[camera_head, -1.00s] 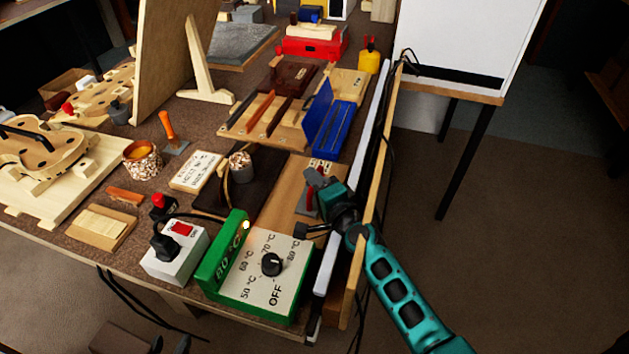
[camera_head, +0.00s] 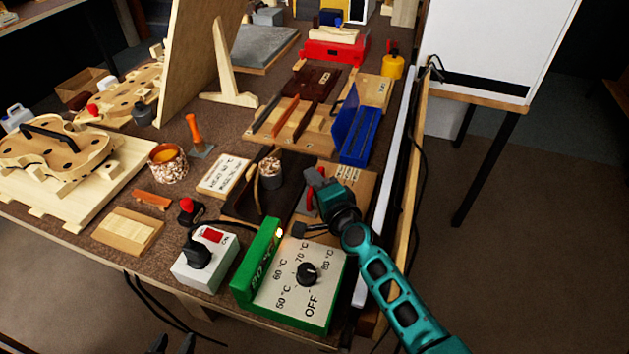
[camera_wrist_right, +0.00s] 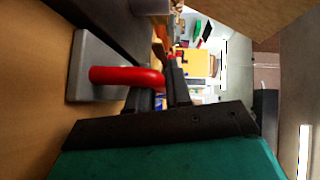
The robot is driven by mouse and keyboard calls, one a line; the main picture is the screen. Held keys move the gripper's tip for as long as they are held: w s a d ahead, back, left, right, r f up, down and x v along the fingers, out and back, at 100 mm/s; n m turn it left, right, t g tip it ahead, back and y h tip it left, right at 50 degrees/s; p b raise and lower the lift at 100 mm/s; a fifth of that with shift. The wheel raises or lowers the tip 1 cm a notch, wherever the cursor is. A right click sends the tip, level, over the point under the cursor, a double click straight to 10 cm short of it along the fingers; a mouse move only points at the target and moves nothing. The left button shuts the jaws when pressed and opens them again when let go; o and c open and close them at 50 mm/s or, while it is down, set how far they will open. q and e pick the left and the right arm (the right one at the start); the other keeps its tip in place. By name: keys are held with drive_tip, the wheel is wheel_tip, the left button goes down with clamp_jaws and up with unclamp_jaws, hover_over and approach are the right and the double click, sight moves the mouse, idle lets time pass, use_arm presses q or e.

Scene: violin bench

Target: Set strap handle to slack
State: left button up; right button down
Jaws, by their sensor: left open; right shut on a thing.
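The strap handle is a red bar (camera_wrist_right: 120,76) on a grey base plate (camera_wrist_right: 92,50) in the right wrist view. In the head view a little of its red (camera_head: 309,201) shows on the wooden board (camera_head: 356,184) at the right of the bench. My right gripper (camera_head: 318,188) is over it, and in the wrist view its dark fingers (camera_wrist_right: 165,90) are shut on the bar's end. The fingers and wrist hide part of the handle. My left gripper (camera_head: 172,344) shows only as dark fingertips at the bottom edge, apart and empty, away from the handle.
A green temperature box (camera_head: 296,290) with a black knob stands just in front. A white switch box (camera_head: 205,262) is left of it. A dark tray with a speckled pot (camera_head: 270,172) lies left of the board. A blue holder (camera_head: 358,135) stands behind.

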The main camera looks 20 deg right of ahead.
drive_tip(key=shift+w+a+r, duration=0.1)
drive_tip(key=shift+a, duration=0.1)
drive_tip(key=c, duration=1.2)
unclamp_jaws()
drive_tip(key=shift+o, duration=0.2)
drive_tip(key=shift+d, duration=0.15)
